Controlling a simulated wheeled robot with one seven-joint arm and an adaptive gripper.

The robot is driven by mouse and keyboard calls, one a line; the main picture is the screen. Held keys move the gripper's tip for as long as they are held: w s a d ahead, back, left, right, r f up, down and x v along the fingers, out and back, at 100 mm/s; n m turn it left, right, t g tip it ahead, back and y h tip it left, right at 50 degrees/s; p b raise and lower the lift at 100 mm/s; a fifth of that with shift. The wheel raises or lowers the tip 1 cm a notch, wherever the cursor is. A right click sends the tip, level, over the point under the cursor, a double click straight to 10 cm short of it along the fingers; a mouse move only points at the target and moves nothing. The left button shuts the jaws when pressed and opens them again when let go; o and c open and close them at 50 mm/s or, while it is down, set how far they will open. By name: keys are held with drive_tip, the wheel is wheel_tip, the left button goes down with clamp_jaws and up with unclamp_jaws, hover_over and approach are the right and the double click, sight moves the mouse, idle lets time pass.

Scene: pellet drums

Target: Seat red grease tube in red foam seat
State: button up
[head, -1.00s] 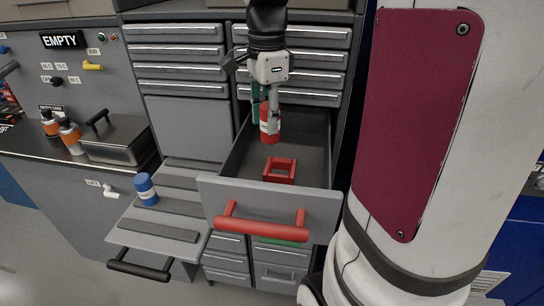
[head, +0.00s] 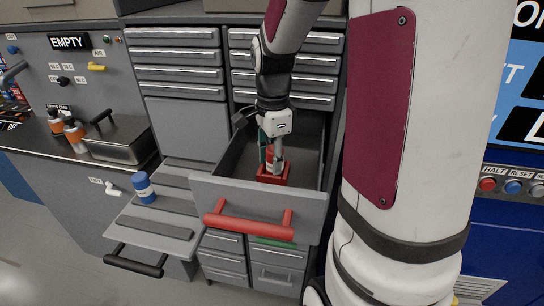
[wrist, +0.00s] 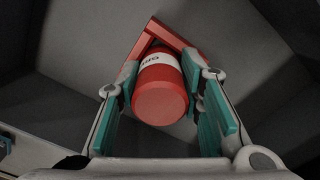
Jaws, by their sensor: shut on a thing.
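The red grease tube (wrist: 160,95), red with a white label band, is between the teal pads of my gripper (wrist: 165,105) in the wrist view. In the head view the gripper (head: 272,160) reaches down into the open drawer, shut on the tube (head: 269,154). The red foam seat (head: 273,180) is a square red frame on the drawer floor, directly below the tube. In the wrist view the seat's corner (wrist: 155,28) shows behind the tube. The tube's lower end is hidden, so I cannot tell how deep it is in the seat.
The open drawer (head: 258,198) has a red handle (head: 248,228) and walls around the gripper. A blue tube (head: 144,187) stands on the pulled-out grey shelf (head: 165,208) to the left. A metal box (head: 118,140) is on the counter.

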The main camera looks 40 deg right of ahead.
drive_tip(key=o, duration=1.2)
drive_tip(key=shift+s+d, duration=0.1)
drive_tip(key=shift+s, duration=0.05)
wheel_tip(320, 180, up, 12)
drive_tip(key=shift+f+b, duration=0.1)
drive_tip(key=shift+b, duration=0.35)
drive_tip(key=shift+s+a+n+t, duration=0.9)
drive_tip(key=shift+s+a+n, duration=1)
drive_tip(key=shift+a+n, duration=1.25)
drive_tip(key=shift+s+a+n+t, duration=0.9)
drive_tip(key=shift+s+a+n, duration=1.2)
drive_tip(key=shift+n, duration=1.95)
drive_tip(key=shift+s+a+n+t, duration=0.9)
drive_tip(key=shift+s+a+n, duration=0.85)
drive_tip(key=shift+a+n, duration=1.45)
drive_tip(key=shift+d+n, duration=0.4)
